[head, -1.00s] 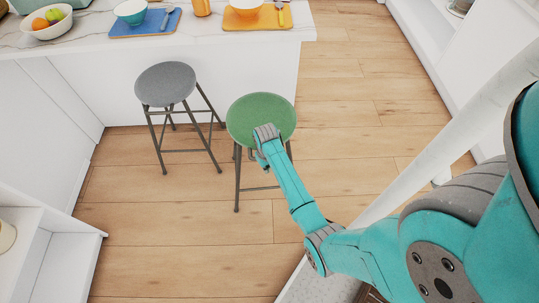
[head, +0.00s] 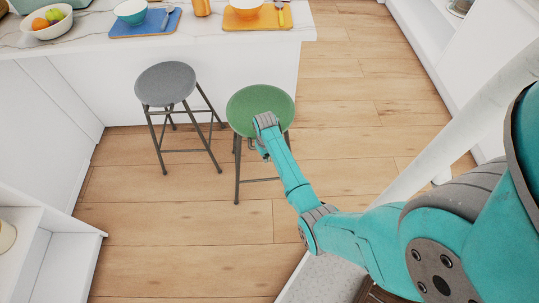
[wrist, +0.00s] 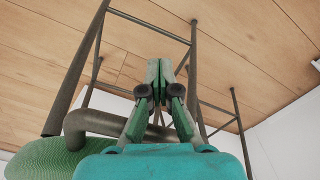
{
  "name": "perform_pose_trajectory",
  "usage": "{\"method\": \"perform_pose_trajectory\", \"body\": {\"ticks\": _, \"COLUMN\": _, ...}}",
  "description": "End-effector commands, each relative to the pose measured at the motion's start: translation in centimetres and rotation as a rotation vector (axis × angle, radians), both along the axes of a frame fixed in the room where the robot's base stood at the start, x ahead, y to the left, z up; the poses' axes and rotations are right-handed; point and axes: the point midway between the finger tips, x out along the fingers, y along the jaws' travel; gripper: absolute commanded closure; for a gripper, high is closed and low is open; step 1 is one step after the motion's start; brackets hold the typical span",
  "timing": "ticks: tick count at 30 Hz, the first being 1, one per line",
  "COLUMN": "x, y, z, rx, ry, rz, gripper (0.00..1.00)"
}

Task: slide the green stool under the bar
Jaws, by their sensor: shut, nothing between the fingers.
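The green stool (head: 258,103) has a round green seat on dark metal legs and stands upright in front of the white bar (head: 225,65). The far part of its seat is close to the bar's front, and most of the seat is outside the countertop's edge. My gripper (wrist: 160,70) is shut and empty, low at the stool's near side among its legs. The wrist view shows the stool's green seat edge (wrist: 50,158) at lower left, and dark legs and bars around the fingers.
A grey stool (head: 165,82) stands to the left of the green one, with a small gap between them. Bowls and place mats are on the countertop. White shelving (head: 45,255) is at lower left, white cabinets at right. Wood floor is clear around the green stool.

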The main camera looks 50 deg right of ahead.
Motion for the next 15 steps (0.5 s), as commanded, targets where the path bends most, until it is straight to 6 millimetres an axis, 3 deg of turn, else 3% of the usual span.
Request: {"method": "perform_pose_trajectory", "body": {"ticks": 15, "x": 1.0, "y": -1.2, "z": 0.0, "rx": 0.0, "ry": -0.001, "rz": 0.0, "gripper": 1.0}}
